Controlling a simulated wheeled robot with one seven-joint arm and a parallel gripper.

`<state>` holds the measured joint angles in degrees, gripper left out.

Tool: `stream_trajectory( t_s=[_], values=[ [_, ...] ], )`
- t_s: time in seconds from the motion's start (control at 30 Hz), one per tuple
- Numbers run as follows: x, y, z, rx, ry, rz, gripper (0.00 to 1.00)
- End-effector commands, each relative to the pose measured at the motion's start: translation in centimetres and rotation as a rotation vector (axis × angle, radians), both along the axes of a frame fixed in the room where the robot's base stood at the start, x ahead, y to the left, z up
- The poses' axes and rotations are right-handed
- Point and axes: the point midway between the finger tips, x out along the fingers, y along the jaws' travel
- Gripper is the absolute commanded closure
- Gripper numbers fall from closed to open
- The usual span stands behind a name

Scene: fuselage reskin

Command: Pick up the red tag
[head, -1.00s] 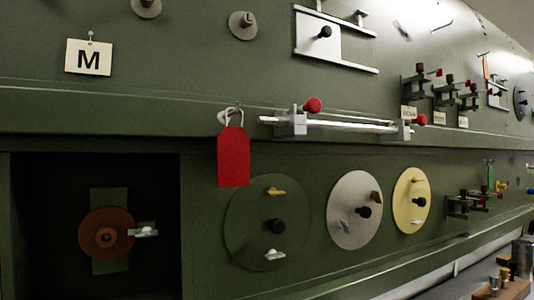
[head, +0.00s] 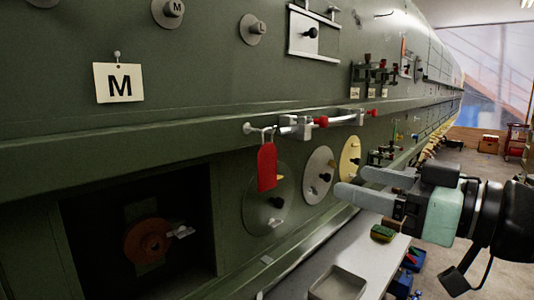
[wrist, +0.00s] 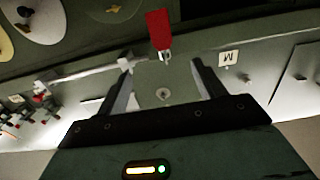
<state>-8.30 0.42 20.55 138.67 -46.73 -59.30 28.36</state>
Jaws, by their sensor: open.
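The red tag (head: 267,167) hangs by a white loop from a peg (head: 250,128) on the green fuselage panel in the head view. My gripper (head: 350,183) is to the right of the tag in that view, clear of the panel, with its fingers pointing left. In the wrist view the red tag (wrist: 159,30) shows at the top centre, beyond the fingertips, with its loop end toward my gripper (wrist: 160,62). The two fingers are apart with nothing between them. The tag is not touched.
A dark recess (head: 130,230) is at lower left. A bench with a grey tray (head: 338,284) stands below my gripper.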

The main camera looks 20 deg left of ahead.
Motion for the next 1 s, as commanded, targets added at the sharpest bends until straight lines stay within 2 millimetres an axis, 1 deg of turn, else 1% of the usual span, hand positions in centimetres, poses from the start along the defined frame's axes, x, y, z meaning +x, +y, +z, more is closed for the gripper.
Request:
stream_trajectory(
  t_s=[0.3, 0.4, 0.5, 0.6, 0.77, 1.0],
  values=[
    [2.3, 6.1, 0.2, 0.0, 0.006, 0.003, 0.31],
    [3.1, 7.9, 0.2, 0.0, 0.004, 0.003, 0.31],
    [3.6, 9.3, 0.1, -0.001, 0.004, 0.002, 0.31],
    [4.1, 10.1, 0.0, -0.001, 0.003, -0.001, 0.31],
    [4.3, 10.8, 0.0, -0.002, 0.003, 0.0, 0.31],
    [4.9, 13.6, -0.1, -0.002, 0.005, 0.001, 0.31]
  ],
)
